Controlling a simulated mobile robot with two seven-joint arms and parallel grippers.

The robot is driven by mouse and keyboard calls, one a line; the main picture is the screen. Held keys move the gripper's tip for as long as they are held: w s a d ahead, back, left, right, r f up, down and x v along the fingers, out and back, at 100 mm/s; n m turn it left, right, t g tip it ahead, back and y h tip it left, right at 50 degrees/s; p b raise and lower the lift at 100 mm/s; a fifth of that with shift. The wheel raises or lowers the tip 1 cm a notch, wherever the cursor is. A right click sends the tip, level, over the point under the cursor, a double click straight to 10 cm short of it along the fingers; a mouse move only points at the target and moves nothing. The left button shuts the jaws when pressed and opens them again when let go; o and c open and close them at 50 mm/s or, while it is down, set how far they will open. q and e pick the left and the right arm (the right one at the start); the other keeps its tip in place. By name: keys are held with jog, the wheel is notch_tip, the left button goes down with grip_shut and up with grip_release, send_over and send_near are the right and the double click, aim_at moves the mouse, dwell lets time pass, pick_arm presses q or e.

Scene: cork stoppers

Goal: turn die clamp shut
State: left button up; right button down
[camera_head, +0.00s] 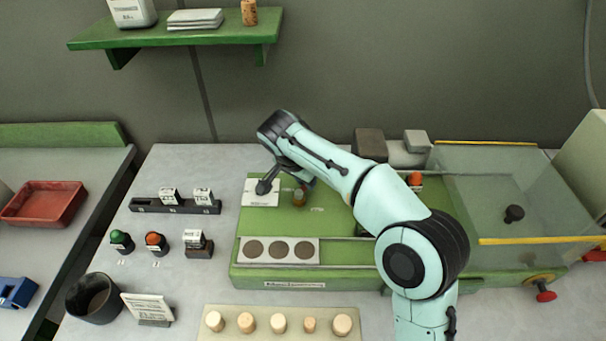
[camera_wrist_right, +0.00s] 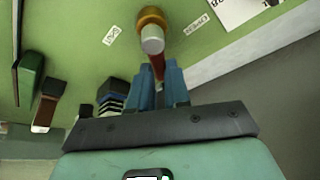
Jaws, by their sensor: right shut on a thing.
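The die clamp is a brass-coloured round fitting (camera_wrist_right: 151,16) with a pale metal stud and a dark red lever (camera_wrist_right: 157,66), on the green machine bed (camera_wrist_right: 75,50). My left gripper is in neither view.
A plate with three dark discs (camera_head: 280,250) lies on the machine's front. A clear guard (camera_head: 515,190) with yellow edges covers its right end. A tray of several corks (camera_head: 280,334) lies in front. Green (camera_head: 121,242) and red (camera_head: 155,242) knobs stand left.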

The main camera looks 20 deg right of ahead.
jog(key=m+g+p, duration=0.1)
jog(key=m, duration=0.1)
jog(key=s+m+g+p, duration=0.1)
jog(key=m, duration=0.2)
jog(key=shift+s+d+r+m+h, duration=0.1)
jog(key=shift+d+r+m+h, duration=0.05)
jog(key=shift+m+h, duration=0.2)
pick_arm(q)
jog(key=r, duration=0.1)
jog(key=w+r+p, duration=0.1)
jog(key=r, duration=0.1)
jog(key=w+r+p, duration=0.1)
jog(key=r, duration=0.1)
pick_arm(e)
jog(key=m+g, duration=0.1)
jog(key=m, duration=0.1)
jog(key=s+m+g, duration=0.1)
jog(key=m, duration=0.2)
jog(key=shift+s, duration=0.1)
jog(key=shift+m, duration=0.25)
jog(key=c, duration=1.1)
grip_release()
